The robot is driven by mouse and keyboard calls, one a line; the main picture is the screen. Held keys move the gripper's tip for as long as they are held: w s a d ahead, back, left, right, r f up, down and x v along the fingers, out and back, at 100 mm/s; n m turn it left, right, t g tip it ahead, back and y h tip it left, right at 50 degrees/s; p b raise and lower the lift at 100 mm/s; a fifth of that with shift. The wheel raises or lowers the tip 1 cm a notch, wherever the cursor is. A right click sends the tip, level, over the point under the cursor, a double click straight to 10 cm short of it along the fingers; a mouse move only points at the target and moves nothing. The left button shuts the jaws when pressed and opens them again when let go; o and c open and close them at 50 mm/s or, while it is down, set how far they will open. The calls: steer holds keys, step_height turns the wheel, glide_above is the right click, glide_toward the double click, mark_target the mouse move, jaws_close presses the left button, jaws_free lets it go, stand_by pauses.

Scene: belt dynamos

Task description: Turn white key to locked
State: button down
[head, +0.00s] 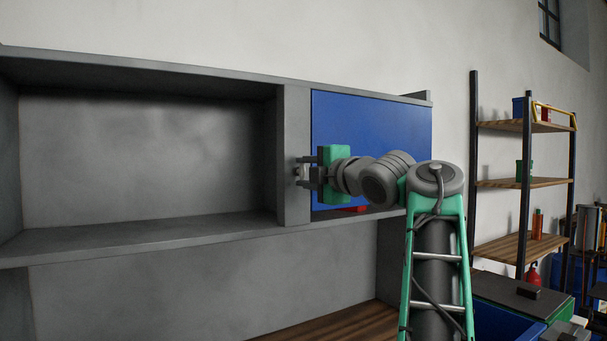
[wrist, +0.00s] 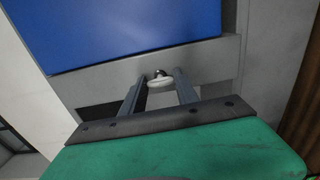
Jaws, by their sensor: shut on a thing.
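The white key (wrist: 160,83) sits in a dark metal lock (wrist: 159,73) on the grey cabinet frame beside the blue door. My gripper (wrist: 161,88) is shut on the key, one finger on each side of it. In the head view my gripper (head: 300,171) reaches left to the grey upright post between the open shelf and the blue door; a pale bit of the key (head: 301,172) shows between the fingers. I cannot tell from these views which marking the key points to.
The blue door (head: 372,130) fills the right cabinet bay, with a small red thing (head: 352,209) below its lower edge. The open grey shelf (head: 140,238) at left is empty. A wood-and-metal rack (head: 522,183) with several items stands at right.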

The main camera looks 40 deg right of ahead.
steer(key=c, duration=0.9)
jaws_free()
steer(key=s, duration=0.5)
steer(key=s+b, duration=0.1)
steer(key=s, duration=0.1)
steer(key=shift+s+a, duration=0.25)
steer(key=shift+s, duration=0.15)
steer(key=shift+a, duration=0.1)
